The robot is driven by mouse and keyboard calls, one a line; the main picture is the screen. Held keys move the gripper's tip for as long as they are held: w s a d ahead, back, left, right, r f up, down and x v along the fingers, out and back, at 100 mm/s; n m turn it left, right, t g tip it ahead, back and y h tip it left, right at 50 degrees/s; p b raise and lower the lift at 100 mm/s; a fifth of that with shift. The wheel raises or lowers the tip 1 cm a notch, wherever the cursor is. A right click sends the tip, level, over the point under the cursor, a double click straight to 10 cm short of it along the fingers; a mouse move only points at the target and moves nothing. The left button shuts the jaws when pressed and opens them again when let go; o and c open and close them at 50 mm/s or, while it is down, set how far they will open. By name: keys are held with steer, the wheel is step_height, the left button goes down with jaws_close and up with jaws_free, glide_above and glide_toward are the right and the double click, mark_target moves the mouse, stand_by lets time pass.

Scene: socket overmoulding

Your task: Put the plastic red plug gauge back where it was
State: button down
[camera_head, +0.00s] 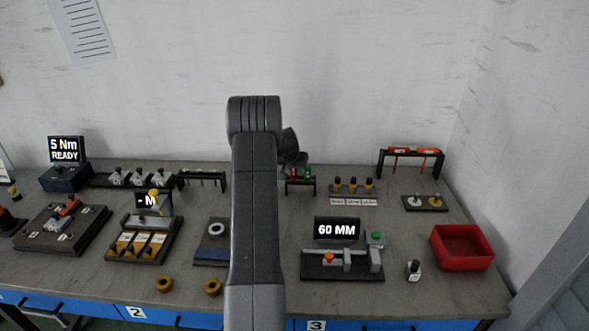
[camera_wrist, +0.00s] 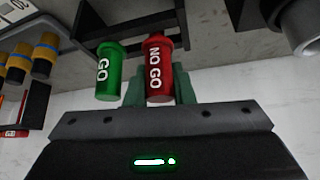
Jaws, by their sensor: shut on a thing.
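The red plug gauge (camera_wrist: 158,68), marked NO GO, is between the green-tinted fingers of my gripper (camera_wrist: 160,88) in the wrist view. The gripper is shut on it. The green plug gauge (camera_wrist: 108,72), marked GO, is beside it to the left, apart from the fingers. A small dark rack (camera_wrist: 132,44) is by the collar ends of both gauges. I cannot tell whether the red one is seated in it. In the head view the red gauge (camera_head: 294,174) and green gauge (camera_head: 307,175) show at the rack (camera_head: 301,189), while my arm hides most of the gripper.
Yellow-and-black gauges (camera_head: 352,186) stand just right of the rack. An empty dark rack (camera_head: 204,176) stands to its left. The 60 MM fixture (camera_head: 342,269) is in front, and a red bin (camera_head: 462,247) is at the right. The wall is close behind.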

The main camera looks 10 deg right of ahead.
steer(key=shift+f+b, duration=0.45)
steer(key=c, duration=1.5)
jaws_free()
steer(key=shift+r, duration=0.1)
steer(key=shift+r, duration=0.1)
steer(key=shift+r+p, duration=0.5)
steer(key=shift+p, duration=0.35)
steer(key=shift+s+a+r, duration=0.1)
steer(key=shift+s+r, duration=0.05)
steer(key=shift+r, duration=0.15)
steer(key=b+v, duration=0.2)
steer(key=v, duration=0.9)
steer(key=shift+s+b, duration=0.1)
steer(key=shift+b, duration=0.2)
